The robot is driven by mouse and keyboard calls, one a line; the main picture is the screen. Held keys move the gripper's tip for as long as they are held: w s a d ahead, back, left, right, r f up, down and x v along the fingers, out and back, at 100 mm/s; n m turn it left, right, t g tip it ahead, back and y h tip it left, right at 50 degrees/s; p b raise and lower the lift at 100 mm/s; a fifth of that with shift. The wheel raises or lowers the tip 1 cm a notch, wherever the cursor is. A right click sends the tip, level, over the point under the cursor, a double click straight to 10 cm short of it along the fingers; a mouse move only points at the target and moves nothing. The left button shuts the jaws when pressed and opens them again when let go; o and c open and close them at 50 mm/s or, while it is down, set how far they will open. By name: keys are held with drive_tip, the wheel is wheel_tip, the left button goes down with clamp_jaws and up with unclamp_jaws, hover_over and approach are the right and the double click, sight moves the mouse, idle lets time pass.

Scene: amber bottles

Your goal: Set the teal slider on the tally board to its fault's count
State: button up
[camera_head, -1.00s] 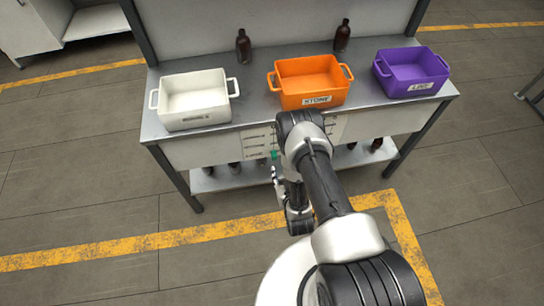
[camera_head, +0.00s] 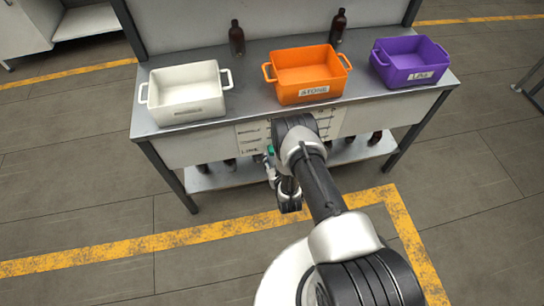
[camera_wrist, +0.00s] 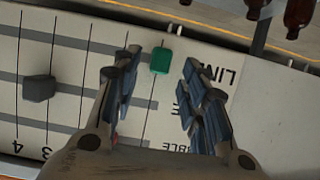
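The tally board (camera_head: 252,138) is on the front of the bench, and it shows upside down in the wrist view (camera_wrist: 66,60). The teal slider (camera_wrist: 162,60) is on the board's row with a label starting "LI", near the label end. It is small in the head view (camera_head: 270,149). My gripper (camera_wrist: 160,66) is open, its fingers on either side of the teal slider with gaps visible. A dark grey slider (camera_wrist: 38,88) is on the neighbouring row, near the 3 and 4 marks. The fingers hide parts of the rows and labels.
A white bin (camera_head: 186,95), an orange bin (camera_head: 305,78) marked STONE and a purple bin (camera_head: 410,60) stand on the bench. Two amber bottles (camera_head: 237,40) (camera_head: 339,27) stand behind them. More bottles (camera_wrist: 300,12) are on the shelf below.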

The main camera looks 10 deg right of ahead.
sight(272, 153)
drive_tip(key=shift+b+x, duration=0.5)
drive_tip(key=shift+x, duration=1.25)
drive_tip(key=shift+c, duration=0.5)
clamp_jaws()
